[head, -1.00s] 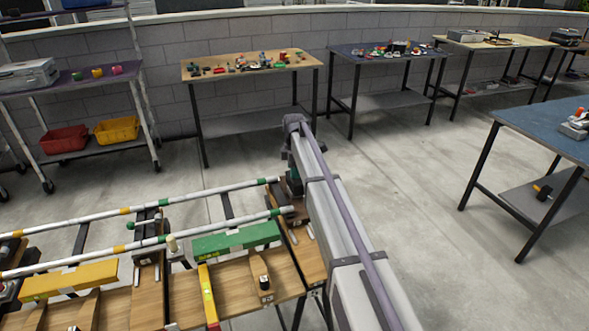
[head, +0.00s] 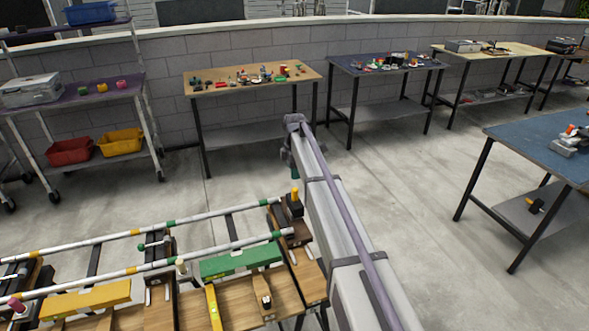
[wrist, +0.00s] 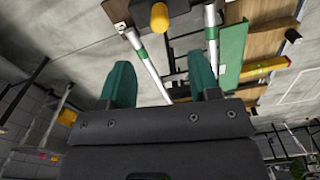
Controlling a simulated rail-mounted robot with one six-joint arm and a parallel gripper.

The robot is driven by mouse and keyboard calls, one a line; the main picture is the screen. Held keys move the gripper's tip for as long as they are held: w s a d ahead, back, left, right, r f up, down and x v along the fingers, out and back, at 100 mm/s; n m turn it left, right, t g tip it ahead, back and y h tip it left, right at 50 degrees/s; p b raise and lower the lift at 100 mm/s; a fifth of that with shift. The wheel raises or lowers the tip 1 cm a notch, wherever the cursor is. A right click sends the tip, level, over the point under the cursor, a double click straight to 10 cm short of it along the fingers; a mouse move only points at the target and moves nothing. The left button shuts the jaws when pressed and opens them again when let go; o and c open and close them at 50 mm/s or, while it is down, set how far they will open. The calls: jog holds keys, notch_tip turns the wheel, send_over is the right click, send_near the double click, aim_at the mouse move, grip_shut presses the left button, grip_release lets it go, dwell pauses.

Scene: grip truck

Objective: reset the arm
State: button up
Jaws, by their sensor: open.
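My gripper (wrist: 160,82) shows its two green fingers spread apart in the wrist view, with nothing held between them. In the head view it is mostly hidden at the far end of my grey arm; a small dark teal part (head: 287,157) shows there. A dark block with a yellow knob (head: 295,194) stands at the right end of the white rails, below and apart from my gripper. The yellow knob (wrist: 160,17) also shows beyond the fingertips in the wrist view.
White rails (head: 160,228) with green and yellow bands run over a wooden bench holding a green block (head: 240,263) and a yellow block (head: 85,299). Tables with small items (head: 250,85) line the wall. A blue-topped table (head: 530,150) stands right. Open floor lies between.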

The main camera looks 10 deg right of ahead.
jog(key=shift+f, duration=0.1)
dwell(0.4)
jog(key=shift+m, duration=0.8)
jog(key=s+m, duration=1.6)
jog(key=s, duration=2.4)
jog(key=shift+s, duration=0.2)
